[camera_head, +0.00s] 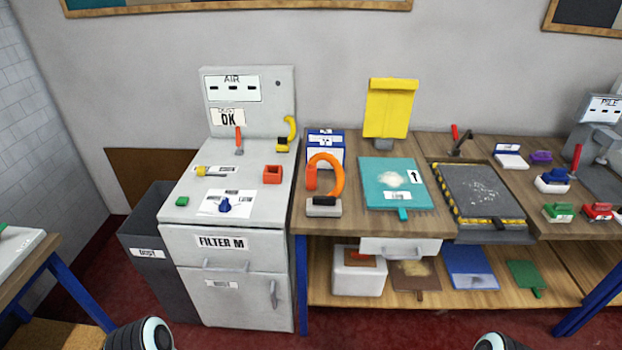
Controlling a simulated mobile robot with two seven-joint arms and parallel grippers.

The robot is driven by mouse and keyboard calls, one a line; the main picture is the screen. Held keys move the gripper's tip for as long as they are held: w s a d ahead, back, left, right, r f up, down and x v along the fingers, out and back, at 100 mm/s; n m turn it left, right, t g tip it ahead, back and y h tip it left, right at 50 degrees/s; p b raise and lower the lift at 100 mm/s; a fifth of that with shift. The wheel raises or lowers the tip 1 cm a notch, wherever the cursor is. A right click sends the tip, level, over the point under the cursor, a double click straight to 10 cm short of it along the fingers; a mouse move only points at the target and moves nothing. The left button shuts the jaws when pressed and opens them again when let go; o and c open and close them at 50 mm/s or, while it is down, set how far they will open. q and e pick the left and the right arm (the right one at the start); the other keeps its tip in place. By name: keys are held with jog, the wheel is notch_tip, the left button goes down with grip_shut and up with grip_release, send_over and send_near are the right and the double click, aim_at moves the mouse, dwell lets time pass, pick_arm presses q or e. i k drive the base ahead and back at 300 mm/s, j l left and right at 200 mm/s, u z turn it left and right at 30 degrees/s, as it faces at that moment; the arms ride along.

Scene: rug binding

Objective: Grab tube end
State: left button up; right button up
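An orange curved tube (338,177) arches up from a small grey base (323,207) near the left edge of the wooden bench. Its other end is a red-orange block-like tip (311,178) hanging on the left side of the arch, close to the bench edge. A yellow curved piece (291,130) stands by a black block on the grey cabinet to the left; I cannot tell whether it is a tube. Only rounded parts of my two arms show at the bottom edge. Neither gripper's fingers are in view, and nothing touches the tube.
The grey cabinet (185,240) holds a red square cup (272,174) and small knobs. A blue-white box (325,146) stands behind the tube. A teal board (379,169) lies to its right, near a dark tray (478,199). A dark bin (148,222) stands left. Red floor lies in front.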

aim_at(311, 171)
jog(key=i+l, duration=0.15)
jog(key=i+l+u, duration=0.2)
jog(key=l+u, duration=0.2)
jog(key=l, duration=0.15)
jog(key=i+l+u, duration=0.25)
jog(key=k+l, duration=0.1)
